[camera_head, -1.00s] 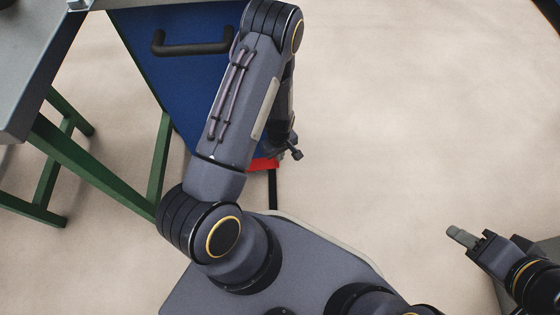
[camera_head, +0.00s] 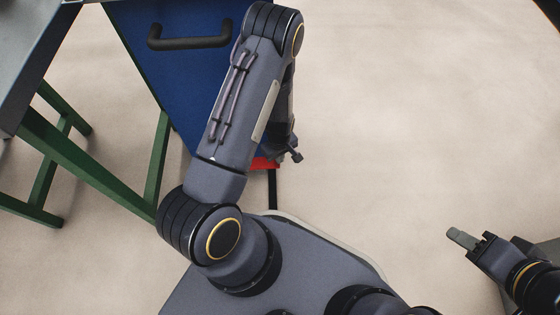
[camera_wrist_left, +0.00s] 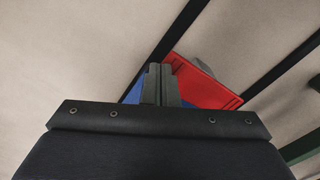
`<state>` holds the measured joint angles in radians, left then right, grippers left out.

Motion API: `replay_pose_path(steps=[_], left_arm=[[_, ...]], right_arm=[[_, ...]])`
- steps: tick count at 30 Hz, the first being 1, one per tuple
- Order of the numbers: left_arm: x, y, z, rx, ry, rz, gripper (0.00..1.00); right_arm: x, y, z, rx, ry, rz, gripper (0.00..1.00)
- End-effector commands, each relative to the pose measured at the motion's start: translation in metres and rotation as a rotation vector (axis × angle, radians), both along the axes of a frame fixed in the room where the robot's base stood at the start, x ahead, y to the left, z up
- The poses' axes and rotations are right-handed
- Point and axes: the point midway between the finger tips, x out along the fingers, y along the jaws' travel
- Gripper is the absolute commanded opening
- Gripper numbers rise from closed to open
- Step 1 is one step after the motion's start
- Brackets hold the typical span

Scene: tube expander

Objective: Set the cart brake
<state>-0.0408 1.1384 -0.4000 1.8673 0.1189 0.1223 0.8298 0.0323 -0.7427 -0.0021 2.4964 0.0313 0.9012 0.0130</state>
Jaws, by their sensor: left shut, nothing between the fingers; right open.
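The blue cart (camera_head: 160,75) with its black handle (camera_head: 189,40) stands at the upper left of the head view, partly behind my left arm. A red brake pedal (camera_head: 263,163) shows low at the cart's edge, beside my left wrist. In the left wrist view the red pedal (camera_wrist_left: 203,84) lies just right of the fingertips of my left gripper (camera_wrist_left: 160,72). That gripper is shut and empty; I cannot tell whether it touches the pedal. The gripper is mostly hidden by the arm in the head view. My right gripper (camera_head: 470,240) is open and empty at the lower right, far from the cart.
A grey-topped table (camera_head: 30,55) with green legs (camera_head: 85,170) stands at the left, close to the cart. A black bar (camera_head: 272,190) runs below the pedal. The beige floor (camera_head: 420,110) to the right is clear.

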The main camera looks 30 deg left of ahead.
Motion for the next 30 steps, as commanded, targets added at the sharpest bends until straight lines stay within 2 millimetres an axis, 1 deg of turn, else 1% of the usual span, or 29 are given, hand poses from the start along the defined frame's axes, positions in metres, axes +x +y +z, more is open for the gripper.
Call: replay_pose_path(steps=[1, 14, 26, 30], left_arm=[[0.000, 0.000, -0.003, 0.000, 0.001, 0.000, 0.00], [0.000, 0.000, -0.016, 0.000, 0.001, 0.000, 0.00], [0.000, 0.000, -0.010, 0.000, 0.000, 0.000, 0.00], [0.002, -0.003, -0.010, 0.000, 0.000, -0.001, 0.00]], right_arm=[[0.000, 0.000, -0.003, 0.000, 0.000, 0.000, 0.41], [0.000, 0.000, -0.013, 0.000, 0.000, 0.000, 0.41], [0.000, 0.000, -0.008, 0.000, 0.000, 0.000, 0.41], [0.000, 0.000, -0.008, 0.000, 0.000, 0.000, 0.41]])
